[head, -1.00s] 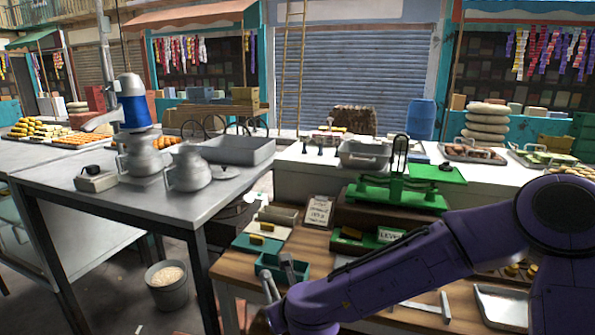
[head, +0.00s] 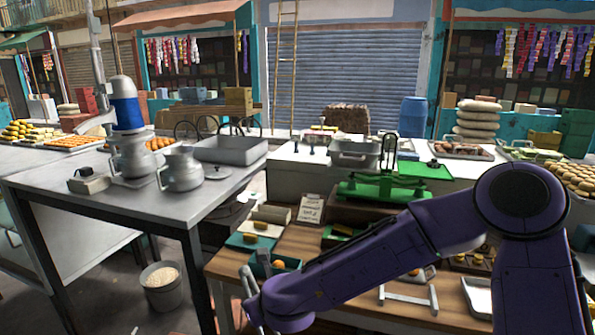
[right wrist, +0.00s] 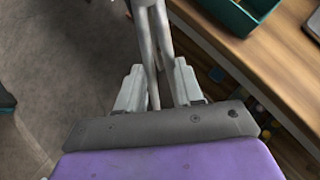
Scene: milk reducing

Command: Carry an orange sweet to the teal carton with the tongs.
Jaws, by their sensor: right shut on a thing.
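My right gripper (head: 252,285) reaches in from the right over the front left edge of the wooden stall table. In the right wrist view its jaws (right wrist: 158,88) are shut on the metal tongs (right wrist: 151,38); no sweet shows between the tongs' visible parts, and their far ends are cut off. The teal carton (head: 288,263) stands on the table just right of the gripper, apart from it. It also shows in the right wrist view (right wrist: 262,12). An orange sweet (head: 279,264) shows inside the carton. My left gripper is out of view.
A teal tray with a yellow bar (head: 262,225) lies behind the carton. A green scale (head: 385,188) stands farther back. A metal frame (head: 408,299) and a dark tray of sweets (head: 470,262) are on the right. A bucket (head: 162,287) stands on the floor, left.

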